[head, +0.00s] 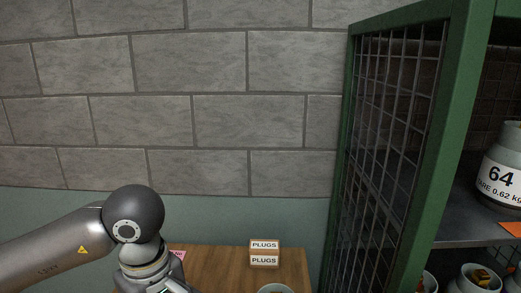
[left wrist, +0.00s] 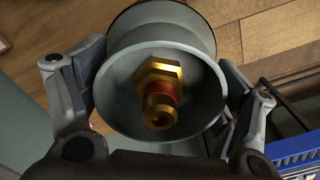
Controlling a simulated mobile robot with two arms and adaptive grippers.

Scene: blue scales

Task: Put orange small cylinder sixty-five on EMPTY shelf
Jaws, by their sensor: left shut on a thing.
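In the left wrist view, my left gripper (left wrist: 158,100) is shut on a grey flared container (left wrist: 117,88), with a finger on each side of its rim. A brass threaded fitting (left wrist: 160,92) with a red band sits inside the container. A sliver of reddish colour shows at the container's far end. Its label is hidden, so I cannot read a number. In the head view, the left arm comes in from the left and its gripper is below the frame. My right gripper is in neither view. No empty shelf can be made out.
A green mesh-sided shelf unit (head: 440,110) stands at the right. A container labelled 64 (head: 498,178) is on its upper shelf (head: 458,225), and another open container (head: 476,277) is below. A blue crate (left wrist: 296,148) is at lower right.

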